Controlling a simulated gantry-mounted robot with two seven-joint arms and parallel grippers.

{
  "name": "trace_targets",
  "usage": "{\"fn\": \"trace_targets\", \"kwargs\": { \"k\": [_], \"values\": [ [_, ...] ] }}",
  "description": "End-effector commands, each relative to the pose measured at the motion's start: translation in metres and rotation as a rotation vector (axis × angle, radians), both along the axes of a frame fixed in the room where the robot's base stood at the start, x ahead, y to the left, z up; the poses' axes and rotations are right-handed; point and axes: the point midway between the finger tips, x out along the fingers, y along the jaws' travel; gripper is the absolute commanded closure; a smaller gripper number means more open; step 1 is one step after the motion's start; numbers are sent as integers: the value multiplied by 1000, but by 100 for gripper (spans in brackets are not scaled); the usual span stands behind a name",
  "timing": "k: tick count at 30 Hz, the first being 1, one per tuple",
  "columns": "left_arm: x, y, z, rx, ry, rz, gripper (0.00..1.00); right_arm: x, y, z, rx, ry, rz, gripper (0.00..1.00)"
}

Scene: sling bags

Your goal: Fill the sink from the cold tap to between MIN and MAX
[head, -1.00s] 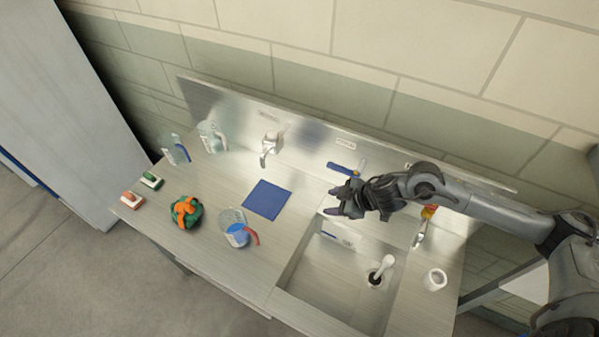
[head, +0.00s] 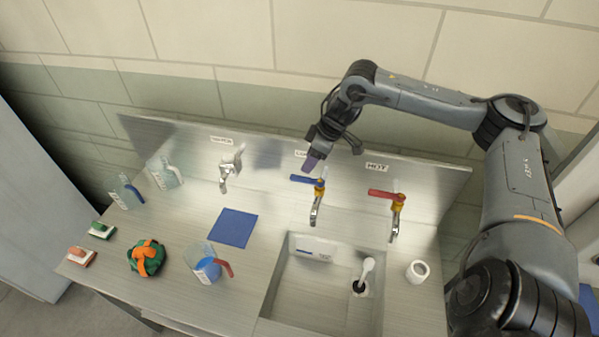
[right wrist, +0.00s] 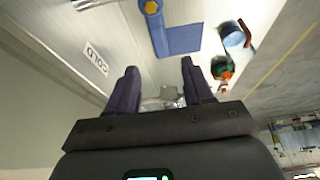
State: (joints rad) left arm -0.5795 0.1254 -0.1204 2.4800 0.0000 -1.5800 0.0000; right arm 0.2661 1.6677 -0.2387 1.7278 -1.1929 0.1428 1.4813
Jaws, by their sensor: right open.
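The cold tap (head: 316,212) has a blue lever (head: 308,182) pointing left from its yellow collar. My right gripper (head: 314,163) is open and empty, just above and behind this lever at the backsplash. I cannot tell whether it touches it. In the right wrist view the blue lever (right wrist: 158,32) lies beyond the open fingers (right wrist: 160,78), not between them. The COLD label (right wrist: 96,58) is on the left there. The sink (head: 290,290) shows no clear water. A small marked plate (head: 314,253) is on its back wall, too small to read. My left gripper is out of view.
The hot tap (head: 397,215) with a red lever (head: 381,195) stands to the right. A white-handled plunger-like piece (head: 367,268) stands at the drain. A white cup (head: 417,270) is right of the sink.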

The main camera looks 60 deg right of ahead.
Motion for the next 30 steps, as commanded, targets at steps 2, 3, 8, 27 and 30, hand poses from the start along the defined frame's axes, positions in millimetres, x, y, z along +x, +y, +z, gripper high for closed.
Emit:
{"fn": "trace_targets", "kwargs": {
  "k": [2,3,8,27,30],
  "values": [
    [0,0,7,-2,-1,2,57,5,3,-6,6,-3,2,49],
    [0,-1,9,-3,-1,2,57,6,3,-11,6,-3,1,49],
    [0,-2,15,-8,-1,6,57,14,5,-30,6,-4,0,49],
    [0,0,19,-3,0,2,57,27,8,-67,-1,-1,3,49],
    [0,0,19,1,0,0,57,27,8,-67,-1,-1,3,49]
  ]
}}
